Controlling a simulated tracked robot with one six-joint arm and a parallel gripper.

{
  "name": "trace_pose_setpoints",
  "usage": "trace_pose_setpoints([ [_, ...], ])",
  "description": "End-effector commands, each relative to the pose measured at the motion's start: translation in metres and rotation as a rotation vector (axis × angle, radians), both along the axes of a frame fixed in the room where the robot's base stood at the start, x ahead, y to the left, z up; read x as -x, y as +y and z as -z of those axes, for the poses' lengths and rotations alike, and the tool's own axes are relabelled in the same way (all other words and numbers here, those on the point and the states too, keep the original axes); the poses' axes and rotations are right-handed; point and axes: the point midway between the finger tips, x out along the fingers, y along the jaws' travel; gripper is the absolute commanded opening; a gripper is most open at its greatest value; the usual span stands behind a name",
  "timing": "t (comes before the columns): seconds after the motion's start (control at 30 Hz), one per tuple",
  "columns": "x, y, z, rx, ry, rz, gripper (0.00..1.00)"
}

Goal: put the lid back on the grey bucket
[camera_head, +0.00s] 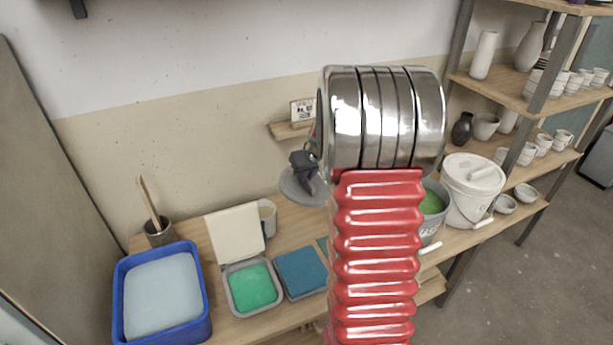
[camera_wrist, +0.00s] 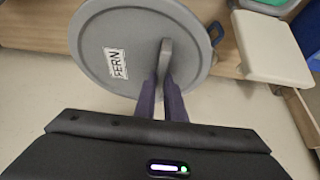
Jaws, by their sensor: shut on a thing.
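The round grey lid (camera_wrist: 105,30) carries a white label reading FERN and an upright grey handle (camera_wrist: 165,58). My gripper (camera_wrist: 163,82) is shut on this handle in the wrist view. In the head view the lid (camera_head: 297,188) hangs below my gripper (camera_head: 306,164), left of my arm and near the back wall. The grey bucket (camera_head: 434,222) is open, with green glaze (camera_head: 431,201) inside. It stands right of my arm, which hides its left part. The lid is well apart from the bucket.
A white bucket (camera_head: 468,205) with its lid on stands just right of the grey bucket. A blue tub (camera_head: 203,295), a green tray with an upright lid (camera_head: 235,237) and a blue sponge-like block (camera_head: 300,272) are at the left. A shelf of pottery (camera_head: 520,100) rises at the right.

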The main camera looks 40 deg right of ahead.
Motion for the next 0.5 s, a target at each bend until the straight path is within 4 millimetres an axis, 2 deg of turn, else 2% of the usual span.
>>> trace_pose_setpoints([
  [0.03,0.008,0.007,-0.008,0.003,-0.002,-0.001,0.00],
  [0.2,0.035,0.031,-0.026,0.003,-0.001,-0.002,0.00],
  [0.5,0.077,0.066,-0.044,0.002,0.001,-0.001,0.00],
])
